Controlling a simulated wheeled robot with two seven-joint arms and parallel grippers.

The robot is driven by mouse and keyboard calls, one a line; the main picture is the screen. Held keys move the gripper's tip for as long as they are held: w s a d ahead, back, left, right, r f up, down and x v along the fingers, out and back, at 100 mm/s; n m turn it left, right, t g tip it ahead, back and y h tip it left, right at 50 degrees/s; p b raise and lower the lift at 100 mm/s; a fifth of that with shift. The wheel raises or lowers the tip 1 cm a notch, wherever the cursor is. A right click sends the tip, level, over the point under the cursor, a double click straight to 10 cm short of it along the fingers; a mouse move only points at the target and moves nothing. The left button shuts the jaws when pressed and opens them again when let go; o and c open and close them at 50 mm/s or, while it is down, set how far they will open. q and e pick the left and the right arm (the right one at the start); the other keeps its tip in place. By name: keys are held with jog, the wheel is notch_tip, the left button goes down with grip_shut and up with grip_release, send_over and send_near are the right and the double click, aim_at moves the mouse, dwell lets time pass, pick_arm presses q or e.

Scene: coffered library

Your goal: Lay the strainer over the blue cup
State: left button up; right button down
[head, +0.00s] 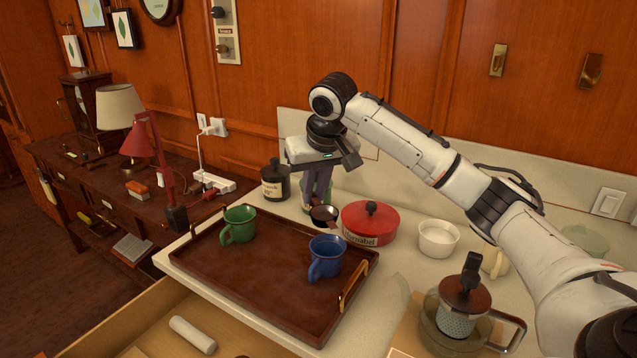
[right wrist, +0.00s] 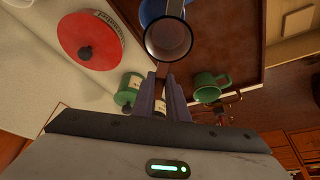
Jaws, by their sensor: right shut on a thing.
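The strainer (head: 324,214) is a small round dark bowl with a copper-brown look. My right gripper (head: 318,192) points down and is shut on its handle, holding it above the tray's back edge. In the right wrist view the strainer (right wrist: 168,40) sticks out ahead of the fingers (right wrist: 164,88). The blue cup (head: 327,258) stands upright on the tray, nearer to me than the strainer. In the right wrist view the blue cup (right wrist: 149,12) is partly hidden behind the strainer. My left gripper is not in view.
The brown tray (head: 250,285) also holds a green cup (head: 239,226). A red lidded pot (head: 371,222) stands just right of the strainer, with a white ramekin (head: 438,238) beyond. A dark canister (head: 275,181) is behind the tray. A glass press (head: 462,315) stands front right.

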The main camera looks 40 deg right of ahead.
jog(key=shift+w+d+f, duration=0.1)
jog(key=shift+d+f, duration=0.15)
jog(key=shift+f, duration=0.65)
jog(key=shift+s+d+f, duration=0.1)
jog(key=shift+d+f, duration=0.1)
jog(key=shift+f, duration=0.75)
jog(key=shift+w+d+f, duration=0.1)
jog(key=shift+d+f, duration=0.15)
jog(key=shift+f, duration=0.65)
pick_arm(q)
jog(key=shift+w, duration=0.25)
pick_arm(e)
jog(key=shift+f, duration=1.15)
jog(key=shift+f, duration=0.45)
jog(key=c, duration=1.7)
grip_release()
jog(key=shift+o, duration=0.2)
